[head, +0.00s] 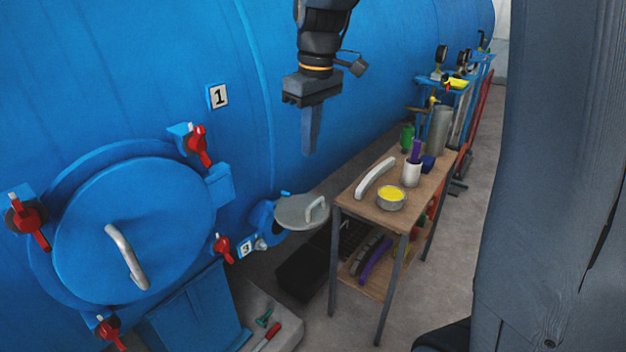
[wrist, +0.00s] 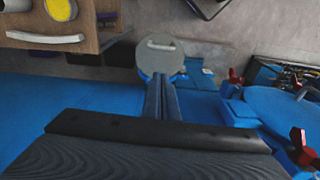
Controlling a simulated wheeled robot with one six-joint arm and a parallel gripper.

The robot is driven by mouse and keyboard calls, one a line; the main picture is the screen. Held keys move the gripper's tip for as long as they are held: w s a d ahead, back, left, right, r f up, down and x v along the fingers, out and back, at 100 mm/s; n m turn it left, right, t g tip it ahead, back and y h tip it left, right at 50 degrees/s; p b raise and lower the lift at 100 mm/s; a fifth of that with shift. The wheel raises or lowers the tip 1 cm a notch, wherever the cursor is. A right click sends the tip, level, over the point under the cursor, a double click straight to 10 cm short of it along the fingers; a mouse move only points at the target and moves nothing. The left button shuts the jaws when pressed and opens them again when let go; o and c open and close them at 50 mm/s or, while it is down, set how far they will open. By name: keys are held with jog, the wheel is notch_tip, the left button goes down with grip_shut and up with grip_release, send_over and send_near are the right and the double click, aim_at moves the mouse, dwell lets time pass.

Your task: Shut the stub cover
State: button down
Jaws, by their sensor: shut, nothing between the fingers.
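The stub cover (head: 298,214) is a round grey disc with a pale bar handle, low on the side of the blue tank. It sticks out to the right of the short blue stub (head: 262,222), its handle side facing up toward the camera, so it stands open. In the wrist view the cover (wrist: 150,63) is beyond my fingertips, with its handle on the far part. My gripper (head: 308,152) points down above the cover, apart from it in the head view. Its fingers are together and empty; they also show in the wrist view (wrist: 160,82).
A wooden table (head: 347,200) with a white curved handle, a yellow-topped tin (head: 390,198) and a cup stands right of the cover. The large blue hatch (head: 135,230) with red clamps is at left. A grey post (head: 550,180) blocks the right side.

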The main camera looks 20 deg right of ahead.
jog(key=r, duration=0.1)
jog(key=p, duration=0.3)
send_over(314, 212)
jog(key=f, duration=1.2)
jog(key=shift+w+a, duration=0.15)
jog(key=shift+a, duration=0.1)
jog(key=shift+s+d+f, duration=0.15)
jog(key=shift+s+f, duration=0.05)
jog(key=shift+f, duration=0.2)
jog(key=shift+f, duration=0.1)
